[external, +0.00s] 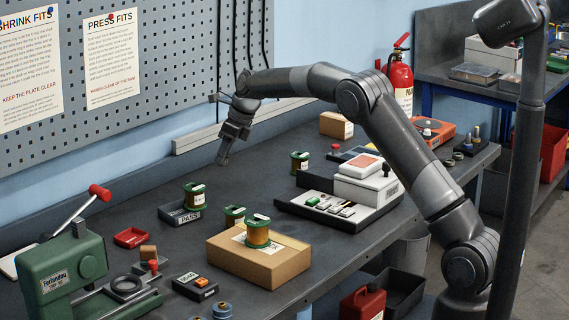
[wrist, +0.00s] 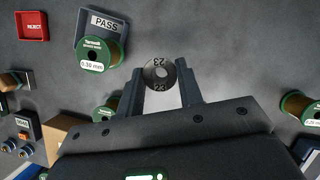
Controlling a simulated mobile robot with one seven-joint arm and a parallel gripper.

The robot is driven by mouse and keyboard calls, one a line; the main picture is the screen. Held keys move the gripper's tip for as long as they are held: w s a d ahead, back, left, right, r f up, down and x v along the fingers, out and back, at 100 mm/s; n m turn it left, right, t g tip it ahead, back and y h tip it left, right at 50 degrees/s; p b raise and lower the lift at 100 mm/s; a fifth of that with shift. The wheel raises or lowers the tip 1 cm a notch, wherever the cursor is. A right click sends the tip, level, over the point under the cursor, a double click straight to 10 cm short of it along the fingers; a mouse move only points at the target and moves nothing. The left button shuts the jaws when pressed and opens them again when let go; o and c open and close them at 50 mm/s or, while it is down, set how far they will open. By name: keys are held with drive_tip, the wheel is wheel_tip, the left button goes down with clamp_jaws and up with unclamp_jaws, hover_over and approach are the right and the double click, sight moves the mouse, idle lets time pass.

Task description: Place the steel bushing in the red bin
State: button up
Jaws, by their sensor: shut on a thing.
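The steel bushing (wrist: 149,78) is a grey metal ring with a centre hole and the marking 23 on its face. In the wrist view it sits between the two fingertips of my gripper (wrist: 160,80), which is shut on it. In the external view my gripper (external: 223,160) points down over the rear of the bench; the bushing cannot be made out there. The small red bin (external: 131,237), marked REJECT in the wrist view (wrist: 33,28), lies on the bench at the left and looks empty. My gripper is above and to its right.
A grey PASS tray (external: 168,216) with a wire spool (external: 195,196) stands right of the red bin. A green press (external: 72,275) with a raised red-knobbed lever is at the left. A cardboard box (external: 235,261) and more spools stand in front.

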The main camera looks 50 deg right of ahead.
drive_tip(key=a+n, duration=0.2)
drive_tip(key=a, duration=1.9)
approach(127, 239)
drive_tip(key=shift+w+a+f+y, duration=0.15)
drive_tip(key=shift+w+y, duration=0.15)
drive_tip(key=shift+w, duration=0.6)
drive_tip(key=shift+w+a+f, duration=0.1)
drive_tip(key=shift+a+f, duration=0.2)
drive_tip(key=shift+f, duration=1.9)
drive_tip(key=shift+f, duration=0.2)
drive_tip(key=o, duration=0.7)
